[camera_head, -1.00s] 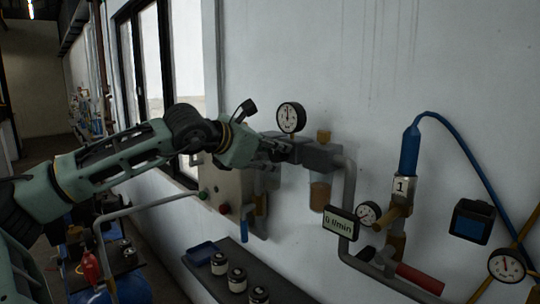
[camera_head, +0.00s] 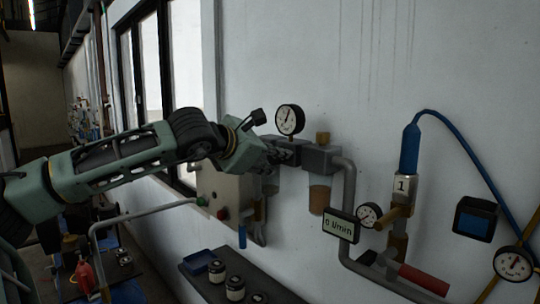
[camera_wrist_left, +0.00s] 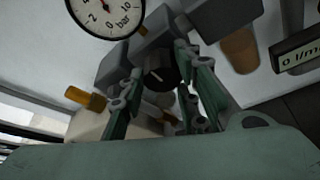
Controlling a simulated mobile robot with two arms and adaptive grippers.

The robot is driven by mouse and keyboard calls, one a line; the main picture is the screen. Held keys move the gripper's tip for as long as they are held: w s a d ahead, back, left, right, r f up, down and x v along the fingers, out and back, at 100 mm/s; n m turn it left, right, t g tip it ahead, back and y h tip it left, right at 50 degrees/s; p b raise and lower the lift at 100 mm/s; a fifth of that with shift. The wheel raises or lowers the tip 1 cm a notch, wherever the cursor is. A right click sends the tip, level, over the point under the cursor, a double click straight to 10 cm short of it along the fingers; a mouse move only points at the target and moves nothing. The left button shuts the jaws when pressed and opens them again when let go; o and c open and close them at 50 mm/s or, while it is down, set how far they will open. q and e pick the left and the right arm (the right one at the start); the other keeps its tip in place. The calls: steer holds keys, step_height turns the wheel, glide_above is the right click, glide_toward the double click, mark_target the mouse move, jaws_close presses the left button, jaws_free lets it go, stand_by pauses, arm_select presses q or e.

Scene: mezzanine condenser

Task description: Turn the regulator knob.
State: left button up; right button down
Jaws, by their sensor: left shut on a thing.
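The regulator knob (camera_wrist_left: 160,78) is a dark ridged knob with a pale mark, seen below the pressure gauge in the left wrist view. My left gripper (camera_wrist_left: 161,68) is shut on it, with a finger on each side. In the head view my left gripper (camera_head: 270,153) reaches the grey regulator block (camera_head: 320,158) from the left, and the knob is hidden there. The round white gauge (camera_head: 289,120) stands above the block; it also shows, cut off, in the wrist view (camera_wrist_left: 106,10). My right gripper is not in view.
A flow display (camera_head: 341,225) reads 0 l/min beside a grey pipe. A beige box (camera_head: 225,190) with buttons hangs below my left gripper. A dark shelf (camera_head: 272,290) with jars and a blue tray lies lower. Valve 1 (camera_head: 401,185) and a blue hose are right.

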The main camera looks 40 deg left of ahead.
arm_select(q)
steer(key=o, duration=0.7)
steer(key=shift+a+r, duration=0.1)
steer(key=shift+r, duration=0.15)
steer(key=o, duration=0.3)
steer(key=shift+w+a+f, duration=0.1)
steer(key=shift+a+f, duration=0.05)
steer(key=v, duration=1.2)
steer(key=shift+f, duration=0.1)
